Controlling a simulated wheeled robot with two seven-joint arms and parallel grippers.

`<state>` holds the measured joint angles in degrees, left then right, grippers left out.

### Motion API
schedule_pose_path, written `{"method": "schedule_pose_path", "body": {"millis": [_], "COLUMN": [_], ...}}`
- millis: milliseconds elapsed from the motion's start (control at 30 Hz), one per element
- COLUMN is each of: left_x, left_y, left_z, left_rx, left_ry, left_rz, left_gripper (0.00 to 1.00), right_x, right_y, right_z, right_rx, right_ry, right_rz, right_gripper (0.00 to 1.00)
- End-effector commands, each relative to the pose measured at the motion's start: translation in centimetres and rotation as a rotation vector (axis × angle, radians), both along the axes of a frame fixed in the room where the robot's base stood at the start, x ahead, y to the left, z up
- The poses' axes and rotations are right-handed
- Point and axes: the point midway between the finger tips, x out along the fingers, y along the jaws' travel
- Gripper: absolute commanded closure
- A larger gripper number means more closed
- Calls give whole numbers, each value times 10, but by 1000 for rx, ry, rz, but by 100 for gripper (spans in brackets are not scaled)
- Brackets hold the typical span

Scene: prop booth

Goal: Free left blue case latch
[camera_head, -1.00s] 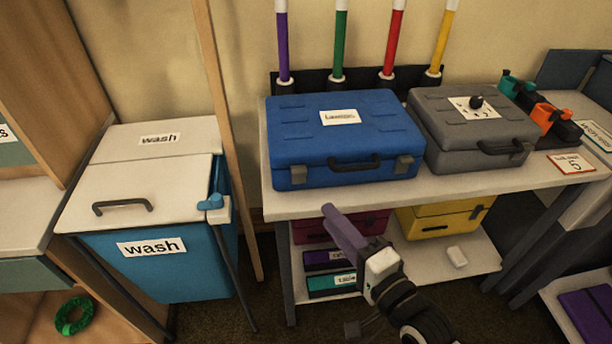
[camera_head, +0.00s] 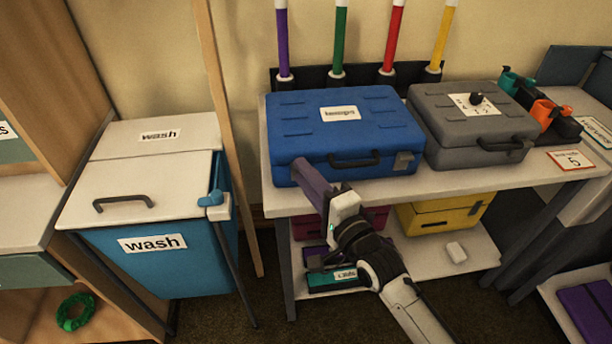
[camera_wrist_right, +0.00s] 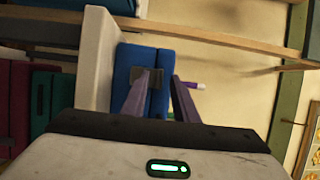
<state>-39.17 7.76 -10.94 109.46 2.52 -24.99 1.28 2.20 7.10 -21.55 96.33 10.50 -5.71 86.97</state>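The blue case (camera_head: 345,128) lies closed on the white table, its handle (camera_head: 354,160) facing front. Its right latch (camera_head: 403,161) shows as a grey block on the front. My right gripper (camera_head: 300,166) is at the front left corner of the case and hides the left latch in the head view. In the right wrist view, the left latch (camera_wrist_right: 152,78) is a grey block on the blue case (camera_wrist_right: 126,62). There the two purple-grey fingers (camera_wrist_right: 157,92) stand apart, with the latch just beyond and between their tips. Whether they touch it I cannot tell. My left gripper is not in view.
A grey case (camera_head: 468,125) stands close to the right of the blue case. Coloured tubes stand behind both. The lower shelf holds a yellow case (camera_head: 437,216) and other boxes. A blue wash bin (camera_head: 160,262) and a wooden post (camera_head: 224,120) stand to the left.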

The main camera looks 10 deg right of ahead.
Motion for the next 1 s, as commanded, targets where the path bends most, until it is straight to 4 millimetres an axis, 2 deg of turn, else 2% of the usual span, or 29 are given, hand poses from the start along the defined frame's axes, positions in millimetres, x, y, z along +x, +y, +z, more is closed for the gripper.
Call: {"method": "schedule_pose_path", "body": {"millis": [133,300,467,633,833,1000], "left_x": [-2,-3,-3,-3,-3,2], "left_y": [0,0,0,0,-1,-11], "left_z": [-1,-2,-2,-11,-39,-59], "left_rx": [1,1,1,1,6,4], "left_ry": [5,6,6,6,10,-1], "left_rz": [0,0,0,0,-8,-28], "left_gripper": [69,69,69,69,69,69], "right_x": [0,0,-1,-2,-6,-10], "right_y": [0,0,0,0,0,0], "right_z": [0,0,-1,-5,-15,-24], "right_rx": [0,0,0,0,0,-1], "right_ry": [0,0,-1,-26,-119,-241], "right_rz": [0,0,0,0,-1,0], "right_gripper": [73,100,100,100,100,100]}}
